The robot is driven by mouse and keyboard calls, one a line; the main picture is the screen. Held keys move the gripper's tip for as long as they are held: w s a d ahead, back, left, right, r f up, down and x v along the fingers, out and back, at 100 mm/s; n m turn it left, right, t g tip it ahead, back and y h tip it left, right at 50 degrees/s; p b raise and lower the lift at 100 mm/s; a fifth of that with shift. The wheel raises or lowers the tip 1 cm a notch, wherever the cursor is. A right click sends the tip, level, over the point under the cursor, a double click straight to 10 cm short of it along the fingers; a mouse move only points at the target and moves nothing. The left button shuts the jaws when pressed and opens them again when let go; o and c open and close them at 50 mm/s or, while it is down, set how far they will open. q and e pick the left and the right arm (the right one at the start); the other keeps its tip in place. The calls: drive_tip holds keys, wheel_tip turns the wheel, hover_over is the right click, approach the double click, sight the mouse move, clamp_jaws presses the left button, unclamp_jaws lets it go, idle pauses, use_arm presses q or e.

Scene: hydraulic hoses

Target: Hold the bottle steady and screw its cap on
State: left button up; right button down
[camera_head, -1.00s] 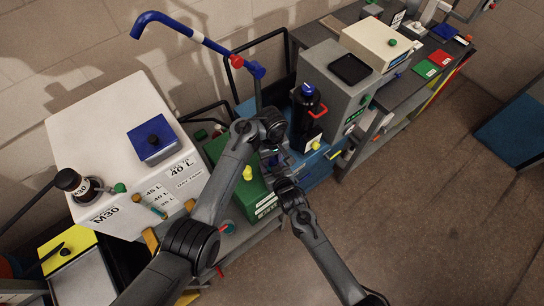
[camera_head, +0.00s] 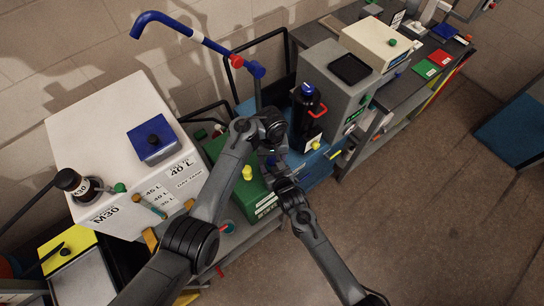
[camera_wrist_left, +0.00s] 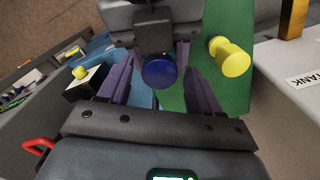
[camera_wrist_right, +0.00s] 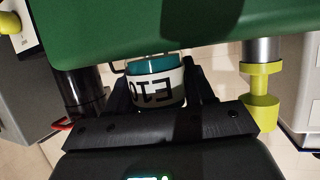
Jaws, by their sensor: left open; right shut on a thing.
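The bottle (camera_wrist_right: 156,92) is teal with a white label reading E10, which appears upside down in the right wrist view. My right gripper (camera_wrist_right: 162,88) is shut on it, one finger on each side. A round blue cap (camera_wrist_left: 160,72) shows in the left wrist view, seen from its top. My left gripper (camera_wrist_left: 158,88) is open, with its fingers on either side of the cap and gaps between. Whether the cap is seated on the bottle's neck is hidden. In the head view, my left gripper (camera_head: 270,150) is above my right gripper (camera_head: 283,180), and the arms largely hide the bottle.
A green box (camera_head: 228,155) with a yellow knob (camera_head: 247,173) lies close beside the grippers. A dark container with a blue top (camera_head: 303,115) stands behind. A white tank (camera_head: 110,120) is at left, and a grey cabinet (camera_head: 335,85) at right.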

use_arm(q)
drive_tip(key=shift+r, duration=2.25)
drive_tip(key=shift+c, duration=0.3)
drive_tip(key=shift+r+n, duration=0.65)
drive_tip(key=shift+n, duration=0.55)
wheel_tip(320, 180, up, 2)
drive_tip(key=n, duration=0.4)
drive_tip(key=shift+r, duration=0.1)
drive_tip(key=shift+f, duration=4.05)
